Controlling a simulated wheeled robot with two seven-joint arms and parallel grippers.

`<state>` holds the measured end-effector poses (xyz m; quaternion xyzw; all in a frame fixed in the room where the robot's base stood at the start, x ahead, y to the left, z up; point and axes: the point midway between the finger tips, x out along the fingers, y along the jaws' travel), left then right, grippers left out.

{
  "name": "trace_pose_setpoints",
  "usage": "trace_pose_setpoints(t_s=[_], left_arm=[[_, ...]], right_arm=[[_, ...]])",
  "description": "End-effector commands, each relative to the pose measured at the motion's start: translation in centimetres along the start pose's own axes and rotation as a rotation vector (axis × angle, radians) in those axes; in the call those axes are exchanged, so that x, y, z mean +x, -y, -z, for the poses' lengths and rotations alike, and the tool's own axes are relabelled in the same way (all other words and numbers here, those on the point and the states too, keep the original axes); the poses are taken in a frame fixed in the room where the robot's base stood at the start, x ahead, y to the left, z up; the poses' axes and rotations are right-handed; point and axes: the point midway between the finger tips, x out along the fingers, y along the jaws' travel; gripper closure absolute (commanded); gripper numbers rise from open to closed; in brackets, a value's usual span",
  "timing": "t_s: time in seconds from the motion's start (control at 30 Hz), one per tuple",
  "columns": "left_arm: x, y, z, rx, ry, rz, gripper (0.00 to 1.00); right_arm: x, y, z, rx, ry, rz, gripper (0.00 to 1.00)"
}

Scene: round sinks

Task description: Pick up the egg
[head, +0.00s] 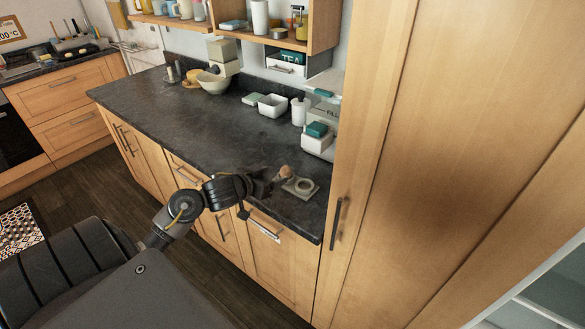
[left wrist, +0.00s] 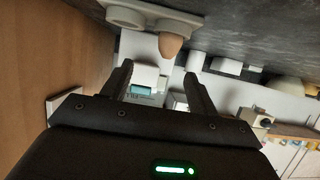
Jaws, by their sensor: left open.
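The brown egg (head: 285,171) sits at the left end of a pale holder (head: 300,187) near the front edge of the dark worktop. In the left wrist view, which is upside down, the egg (left wrist: 171,46) shows at the top centre, beside the holder's round cup (left wrist: 127,18). My left gripper (head: 272,179) is just to the left of the egg in the head view. In the left wrist view its two fingers (left wrist: 157,76) are apart with nothing held between them; the egg appears beyond the fingertips. My right gripper is out of view.
A white container with a green top (head: 317,135) stands behind the holder. A white square bowl (head: 272,106) and a mixer (head: 222,57) with its bowl are farther back. A tall wooden cabinet (head: 370,150) bounds the worktop on the right. The worktop's middle (head: 190,120) is clear.

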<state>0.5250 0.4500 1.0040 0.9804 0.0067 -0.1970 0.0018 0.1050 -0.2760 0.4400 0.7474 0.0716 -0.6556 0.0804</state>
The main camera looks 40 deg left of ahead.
Motion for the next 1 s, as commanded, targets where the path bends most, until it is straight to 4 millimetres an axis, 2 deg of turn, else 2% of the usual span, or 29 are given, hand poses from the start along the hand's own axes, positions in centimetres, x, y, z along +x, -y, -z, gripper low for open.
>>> trace_pose_setpoints(t_s=[0.13, 0.23, 0.33, 0.43, 0.6, 0.7, 0.83, 1.0], left_arm=[[0.3, 0.8, -0.3, -0.008, 0.001, 0.014, 0.41], [1.7, 1.2, -0.4, -0.012, 0.001, 0.02, 0.41], [3.2, 1.3, -0.5, -0.011, 0.002, 0.021, 0.41], [4.3, 1.2, -0.5, -0.01, 0.001, 0.019, 0.41], [4.9, 1.1, -0.4, -0.007, 0.001, 0.017, 0.41], [5.3, 1.2, -0.4, -0.007, 0.002, 0.016, 0.41], [7.1, 1.5, -0.3, -0.01, 0.002, 0.016, 0.41], [9.4, 1.7, -0.5, -0.009, 0.002, 0.016, 0.41]], right_arm=[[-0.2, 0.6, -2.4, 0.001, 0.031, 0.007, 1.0], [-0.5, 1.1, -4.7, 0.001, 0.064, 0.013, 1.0], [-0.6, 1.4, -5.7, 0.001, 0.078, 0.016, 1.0], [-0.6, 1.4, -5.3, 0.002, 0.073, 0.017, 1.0], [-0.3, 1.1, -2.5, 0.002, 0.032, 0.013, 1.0], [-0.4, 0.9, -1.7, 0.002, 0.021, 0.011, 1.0], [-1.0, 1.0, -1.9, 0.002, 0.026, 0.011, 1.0], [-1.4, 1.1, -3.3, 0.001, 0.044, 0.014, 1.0]])
